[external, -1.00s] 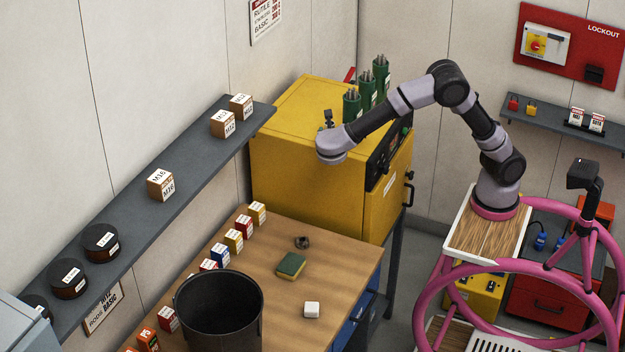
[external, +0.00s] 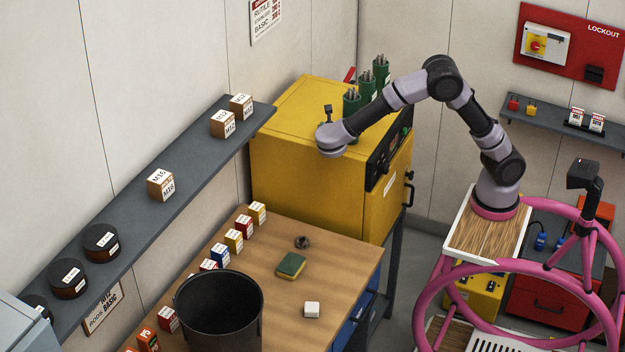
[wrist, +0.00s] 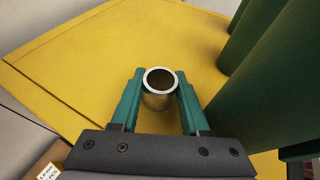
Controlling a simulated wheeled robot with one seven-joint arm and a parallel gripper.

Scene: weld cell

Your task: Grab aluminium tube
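The aluminium tube (wrist: 157,101) is a short, hollow, silvery cylinder with a bright round rim, seen from above in the wrist view. My gripper (wrist: 161,88) has its two green fingers closed in on opposite sides of the tube, which fits snugly between the fingertips. The yellow top of the cabinet (wrist: 80,60) lies below. I cannot tell whether the tube's lower end touches it. In the external view my wrist is over the cabinet top (external: 300,102); the fingers and tube are hidden there.
Green holders with rods (external: 367,83) stand on the cabinet close by; they rise at the right in the wrist view (wrist: 262,75). A wall shelf (external: 195,152) is at the left. The workbench (external: 345,262) below carries a black bin (external: 219,315) and small boxes.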

